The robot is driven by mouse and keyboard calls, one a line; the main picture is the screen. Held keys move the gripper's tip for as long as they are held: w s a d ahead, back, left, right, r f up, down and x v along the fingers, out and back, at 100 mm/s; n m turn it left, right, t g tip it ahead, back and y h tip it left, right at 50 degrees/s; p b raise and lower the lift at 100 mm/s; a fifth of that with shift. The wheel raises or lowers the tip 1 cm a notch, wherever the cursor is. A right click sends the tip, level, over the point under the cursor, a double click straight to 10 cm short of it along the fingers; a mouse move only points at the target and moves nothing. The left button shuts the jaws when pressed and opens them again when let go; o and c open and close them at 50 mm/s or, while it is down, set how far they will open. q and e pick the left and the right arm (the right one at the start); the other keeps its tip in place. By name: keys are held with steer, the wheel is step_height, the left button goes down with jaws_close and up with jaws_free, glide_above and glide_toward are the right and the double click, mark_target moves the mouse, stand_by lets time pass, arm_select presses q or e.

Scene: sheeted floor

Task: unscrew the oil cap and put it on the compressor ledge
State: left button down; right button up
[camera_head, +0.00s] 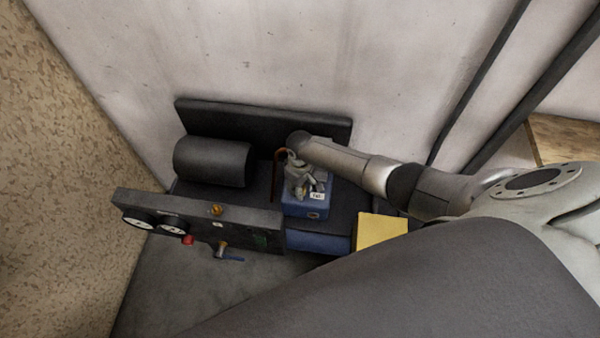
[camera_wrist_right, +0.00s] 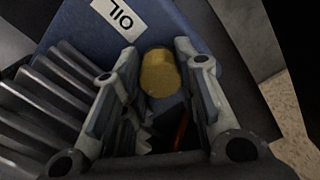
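The oil cap (camera_wrist_right: 158,74) is a round, yellow-brown knob by the blue block (camera_wrist_right: 205,42) with the "OIL" label (camera_wrist_right: 118,14). My right gripper (camera_wrist_right: 157,60) is open, with one finger on each side of the cap in the wrist view. I cannot tell whether the fingers touch it. In the head view my right gripper (camera_head: 304,186) points down over the blue block (camera_head: 306,208) of the compressor and hides the cap. A flat yellow square (camera_head: 381,233) lies at the compressor's right; I cannot tell whether it is the ledge. My left gripper is not in view.
A dark panel (camera_head: 200,218) with gauges, a red knob (camera_head: 187,240) and a blue-handled valve (camera_head: 228,255) stands front left. A dark cylinder (camera_head: 212,162) lies behind it. Dark ribs (camera_wrist_right: 45,100) are close to the left finger. A wall (camera_head: 260,50) is behind the compressor.

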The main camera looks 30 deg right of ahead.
steer(key=shift+c, duration=1.2)
steer(key=o, duration=0.3)
jaws_close()
steer(key=n+b, duration=0.1)
steer(key=n, duration=0.3)
steer(key=shift+n, duration=0.4)
steer(key=n, duration=0.4)
steer(key=shift+n+b, duration=0.3)
steer(key=shift+b, duration=0.1)
steer(key=n+b, duration=0.1)
steer(key=n, duration=0.3)
steer(key=shift+n, duration=0.4)
steer(key=n+b, duration=0.1)
steer(key=n, duration=0.4)
